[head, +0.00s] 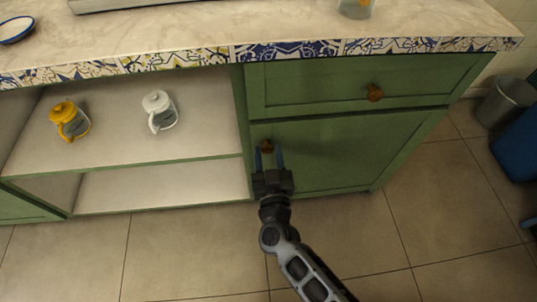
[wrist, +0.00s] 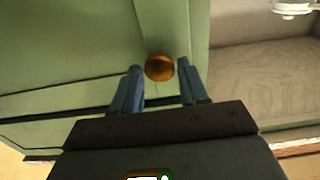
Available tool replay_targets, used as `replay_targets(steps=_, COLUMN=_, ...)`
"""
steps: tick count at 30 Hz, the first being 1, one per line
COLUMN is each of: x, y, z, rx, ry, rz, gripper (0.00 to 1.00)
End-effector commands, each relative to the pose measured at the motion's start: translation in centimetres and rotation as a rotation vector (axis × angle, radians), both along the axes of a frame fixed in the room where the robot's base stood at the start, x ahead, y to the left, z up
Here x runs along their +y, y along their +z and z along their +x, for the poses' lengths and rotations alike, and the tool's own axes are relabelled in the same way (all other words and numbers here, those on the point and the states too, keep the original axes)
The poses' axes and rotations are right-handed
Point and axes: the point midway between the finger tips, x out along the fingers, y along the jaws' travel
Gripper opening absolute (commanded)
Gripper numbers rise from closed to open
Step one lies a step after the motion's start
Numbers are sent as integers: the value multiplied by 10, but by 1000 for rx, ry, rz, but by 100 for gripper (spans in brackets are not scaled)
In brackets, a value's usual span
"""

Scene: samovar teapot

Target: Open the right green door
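The right green door (head: 340,152) is closed, below a green drawer at the right end of the cabinet. Its round wooden knob (head: 267,146) is near the door's upper left corner. My gripper (head: 268,160) is in front of the knob with its two blue fingers apart, one to each side of it. In the wrist view the knob (wrist: 159,68) shows between the open fingertips (wrist: 160,78), nearer the left finger. I cannot tell whether a finger touches it. The door (wrist: 75,50) fills the left of that view.
The drawer (head: 350,82) above has its own knob (head: 374,92). Open shelves to the left hold a yellow teapot (head: 70,121) and a white teapot (head: 159,110). A grey bin (head: 506,103) and a blue object (head: 517,140) stand far right. The floor (head: 420,225) before the door is clear.

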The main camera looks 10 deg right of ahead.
Motion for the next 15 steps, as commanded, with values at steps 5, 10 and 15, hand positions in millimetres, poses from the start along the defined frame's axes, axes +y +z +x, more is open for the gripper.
replay_targets(steps=5, x=0, y=0, z=0, rx=0, ry=0, rz=0, gripper=26)
replay_targets(steps=10, x=0, y=0, z=0, rx=0, ry=0, rz=0, gripper=10)
replay_targets(steps=15, x=0, y=0, z=0, rx=0, ry=0, rz=0, gripper=0)
